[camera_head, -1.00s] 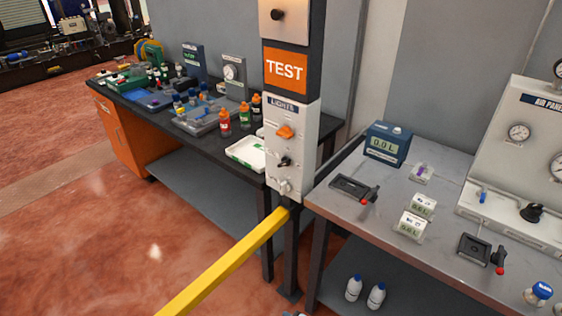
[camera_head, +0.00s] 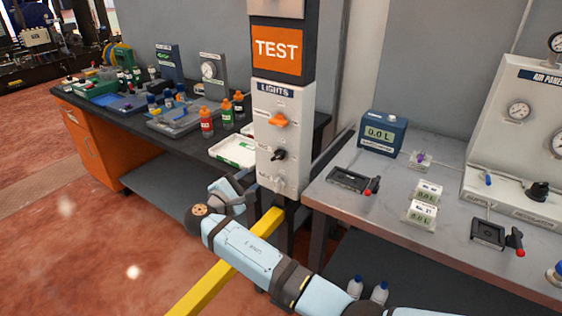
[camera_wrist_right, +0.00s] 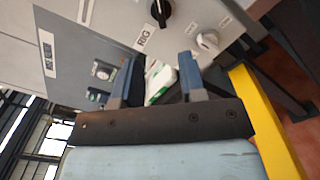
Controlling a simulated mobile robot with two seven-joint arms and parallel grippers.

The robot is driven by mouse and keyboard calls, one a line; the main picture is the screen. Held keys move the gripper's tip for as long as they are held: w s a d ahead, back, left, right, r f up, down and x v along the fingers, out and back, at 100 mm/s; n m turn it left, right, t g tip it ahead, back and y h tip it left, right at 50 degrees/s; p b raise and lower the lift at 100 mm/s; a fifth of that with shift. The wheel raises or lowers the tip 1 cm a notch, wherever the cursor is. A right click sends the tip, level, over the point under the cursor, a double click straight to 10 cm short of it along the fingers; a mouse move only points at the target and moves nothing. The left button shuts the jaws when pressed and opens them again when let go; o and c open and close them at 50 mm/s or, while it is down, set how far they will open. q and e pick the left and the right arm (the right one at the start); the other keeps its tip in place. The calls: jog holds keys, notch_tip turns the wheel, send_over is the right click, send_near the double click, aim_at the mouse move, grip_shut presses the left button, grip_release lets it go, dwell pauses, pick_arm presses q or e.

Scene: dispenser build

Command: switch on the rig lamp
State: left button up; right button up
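The lights panel (camera_head: 284,140) is a pale box on the post under the orange TEST sign. It bears an orange knob (camera_head: 278,120), a black knob (camera_head: 279,154) and a pale knob (camera_head: 280,181), one below another. In the right wrist view, a RIG label (camera_wrist_right: 145,38) is beside the black knob (camera_wrist_right: 160,11), and the pale knob (camera_wrist_right: 207,41) shows too. My right gripper (camera_head: 238,189) is left of the panel's lower part, apart from the knobs. In the wrist view its fingers (camera_wrist_right: 157,76) stand apart with nothing held between them. My left gripper is out of view.
A yellow beam (camera_head: 205,287) runs at floor level below my right arm. A dark bench (camera_head: 130,115) with bottles and a white tray (camera_head: 233,152) stands behind on the left. A grey bench (camera_head: 350,215) with instruments stands right of the post.

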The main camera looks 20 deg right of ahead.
aim_at(275, 159)
jog(key=p+x, duration=0.1)
jog(key=x, duration=1.2)
jog(key=shift+w+d, duration=0.15)
jog(key=shift+d, duration=0.05)
jog(key=shift+c, duration=0.4)
grip_shut()
